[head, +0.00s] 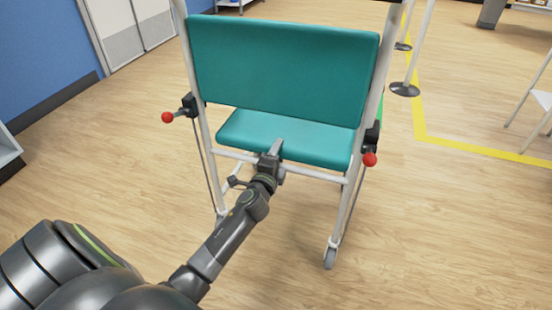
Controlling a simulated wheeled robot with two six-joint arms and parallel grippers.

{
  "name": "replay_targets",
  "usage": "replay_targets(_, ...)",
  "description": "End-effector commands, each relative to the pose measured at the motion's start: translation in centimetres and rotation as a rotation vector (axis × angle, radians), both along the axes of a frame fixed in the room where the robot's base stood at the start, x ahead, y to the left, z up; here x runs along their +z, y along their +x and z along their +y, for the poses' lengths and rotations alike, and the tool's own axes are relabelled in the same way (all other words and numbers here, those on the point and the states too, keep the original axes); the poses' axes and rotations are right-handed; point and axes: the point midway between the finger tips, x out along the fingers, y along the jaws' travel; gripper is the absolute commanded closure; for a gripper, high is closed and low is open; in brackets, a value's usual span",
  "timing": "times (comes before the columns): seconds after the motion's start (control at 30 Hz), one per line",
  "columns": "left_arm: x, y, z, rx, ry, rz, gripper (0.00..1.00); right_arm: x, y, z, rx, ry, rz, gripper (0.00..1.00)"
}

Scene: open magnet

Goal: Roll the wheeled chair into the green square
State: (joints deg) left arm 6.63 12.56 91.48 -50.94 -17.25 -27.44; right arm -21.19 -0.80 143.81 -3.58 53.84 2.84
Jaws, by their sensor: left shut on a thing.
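The wheeled chair (285,65) stands in the middle of the head view with its back towards me. It has a teal backrest and seat, a white tube frame and small wheels. Red-knobbed levers sit on both sides. My left gripper (272,153) reaches in from the lower left and is shut on the chair's white rear crossbar, just below the seat. A small strip of green (379,110) shows behind the chair's right side, likely part of the green square; the chair hides the rest. My right gripper is not in view.
Yellow tape (470,149) runs along the floor at right. Posts with dark round bases (405,89) stand near it, close to the chair's right side. A white chair (540,98) is at the right edge. A blue wall (45,55) is at left. Floor beside the chair is clear.

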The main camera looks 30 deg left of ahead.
Motion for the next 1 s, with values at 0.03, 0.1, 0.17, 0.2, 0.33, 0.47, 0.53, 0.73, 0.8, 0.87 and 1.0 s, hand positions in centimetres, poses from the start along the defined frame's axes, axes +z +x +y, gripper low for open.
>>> replay_targets(0.03, -0.04, -0.02, -0.01, 0.0, 0.0, 0.001, 0.61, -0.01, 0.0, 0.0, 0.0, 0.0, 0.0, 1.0)
replay_targets(0.1, -0.04, -0.03, -0.02, 0.0, 0.0, 0.001, 0.7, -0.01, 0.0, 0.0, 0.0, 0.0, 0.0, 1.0)
replay_targets(0.17, -0.05, -0.03, -0.02, 0.0, 0.0, 0.001, 0.78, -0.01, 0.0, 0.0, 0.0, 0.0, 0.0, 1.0)
replay_targets(0.2, -0.05, -0.03, -0.02, 0.0, 0.0, 0.001, 0.83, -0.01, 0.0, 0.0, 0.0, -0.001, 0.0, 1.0)
replay_targets(0.33, -0.07, -0.03, -0.03, 0.0, 0.0, 0.001, 1.0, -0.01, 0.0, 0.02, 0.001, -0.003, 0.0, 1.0)
replay_targets(0.47, -0.1, -0.04, -0.03, 0.0, 0.0, 0.001, 1.0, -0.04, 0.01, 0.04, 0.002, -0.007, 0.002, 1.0)
replay_targets(0.53, -0.23, -0.04, -0.03, 0.0, 0.0, 0.002, 1.0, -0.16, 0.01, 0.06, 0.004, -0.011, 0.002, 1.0)
replay_targets(0.73, -0.65, -0.07, -0.03, 0.0, -0.001, 0.003, 1.0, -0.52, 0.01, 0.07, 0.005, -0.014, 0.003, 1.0)
replay_targets(0.8, -0.67, -0.08, -0.02, 0.0, -0.001, 0.004, 1.0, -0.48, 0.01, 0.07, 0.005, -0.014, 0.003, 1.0)
replay_targets(0.87, -0.71, -0.09, -0.01, 0.0, -0.001, 0.005, 1.0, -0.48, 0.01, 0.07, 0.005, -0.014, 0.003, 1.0)
replay_targets(1.0, -0.83, -0.13, 0.01, 0.001, -0.002, 0.007, 1.0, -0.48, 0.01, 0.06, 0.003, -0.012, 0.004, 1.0)
